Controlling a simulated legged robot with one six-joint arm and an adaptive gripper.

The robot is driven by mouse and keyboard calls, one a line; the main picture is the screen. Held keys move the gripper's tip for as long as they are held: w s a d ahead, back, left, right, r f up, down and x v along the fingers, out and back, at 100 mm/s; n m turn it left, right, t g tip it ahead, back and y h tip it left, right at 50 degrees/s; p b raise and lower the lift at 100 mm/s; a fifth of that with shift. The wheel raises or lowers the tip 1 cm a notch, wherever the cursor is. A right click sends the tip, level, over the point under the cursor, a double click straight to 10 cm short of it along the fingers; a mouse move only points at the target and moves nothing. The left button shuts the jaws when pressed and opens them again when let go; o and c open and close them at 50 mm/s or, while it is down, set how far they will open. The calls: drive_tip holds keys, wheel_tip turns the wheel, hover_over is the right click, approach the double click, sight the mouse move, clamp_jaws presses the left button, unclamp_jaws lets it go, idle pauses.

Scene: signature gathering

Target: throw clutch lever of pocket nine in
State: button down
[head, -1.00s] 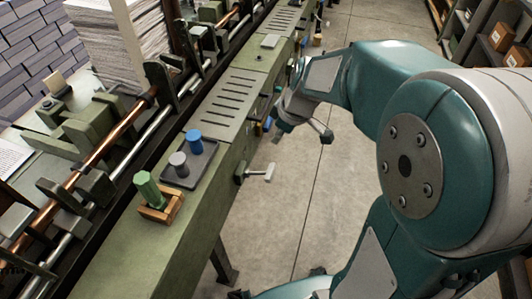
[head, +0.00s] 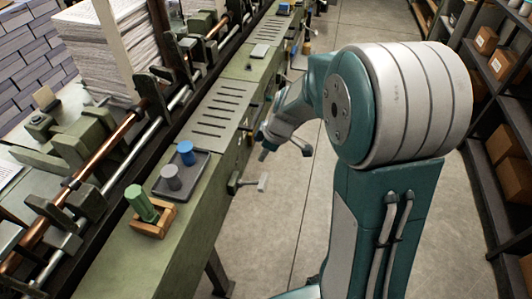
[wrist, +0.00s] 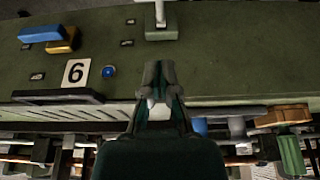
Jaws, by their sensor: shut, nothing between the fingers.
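My gripper (wrist: 158,72) is shut and empty, in front of the machine's green side panel. In the head view my gripper (head: 264,152) is beside that panel, just beyond a pale T-handled lever (head: 250,183). The wrist view is upside down; the lever (wrist: 160,22) shows at its top, apart from the fingertips. A blue handle (wrist: 42,33) with a yellow block lies further left. I cannot tell which lever is the clutch.
On the bench top stand a dark tray (head: 190,188) with grey and blue pegs, and a green peg (head: 141,203) in a wooden holder. A slotted plate (head: 217,112) lies beyond them. Shelves with boxes (head: 508,147) line the right; the floor (head: 285,215) between is open.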

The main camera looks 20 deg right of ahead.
hover_over(263, 180)
drive_tip(key=a, duration=0.2)
drive_tip(key=f, duration=0.6)
drive_tip(key=shift+w+d+f, duration=0.1)
drive_tip(key=shift+w+d, duration=0.15)
drive_tip(key=shift+w, duration=0.15)
drive_tip(key=shift+s+d+f, duration=0.15)
drive_tip(key=shift+d+f, duration=0.1)
drive_tip(key=shift+f, duration=0.3)
drive_tip(key=shift+s+d+f, duration=0.15)
drive_tip(key=shift+d+f, duration=0.1)
drive_tip(key=shift+f, duration=0.25)
drive_tip(key=shift+s+d+f, duration=0.1)
drive_tip(key=shift+d+f, duration=0.15)
drive_tip(key=shift+f, duration=0.2)
drive_tip(key=shift+f, duration=0.1)
